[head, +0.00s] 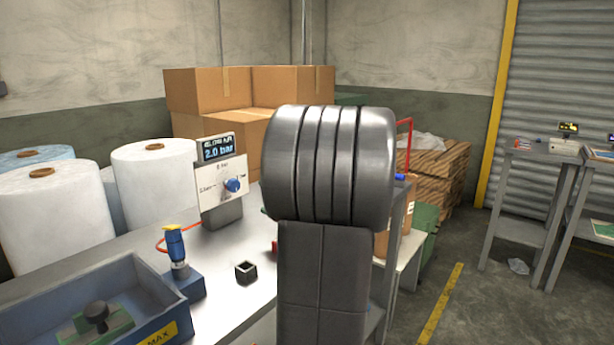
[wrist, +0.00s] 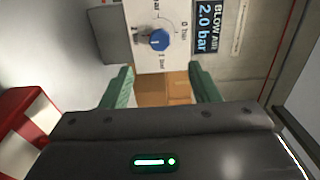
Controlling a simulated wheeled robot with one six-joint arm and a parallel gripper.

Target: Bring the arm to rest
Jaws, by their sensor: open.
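My arm stands upright in the middle of the head view, its dark grey links hiding part of the bench. My gripper (wrist: 161,84) shows in the wrist view with its two green fingers spread apart and nothing between them. In the head view it is not visible. Past the fingers, the wrist view shows a white panel with a blue knob (wrist: 159,39) and a display (wrist: 208,27) reading 2.0 bar. The head view shows the same blue knob (head: 233,185) and display (head: 218,149) at the back of the bench.
The grey bench (head: 222,262) carries a blue bin (head: 150,285) holding a green and black part, a blue-and-yellow tool (head: 175,245) in a holder, and a small dark square piece (head: 246,272). White rolls (head: 155,190) and cardboard boxes (head: 210,90) stand behind.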

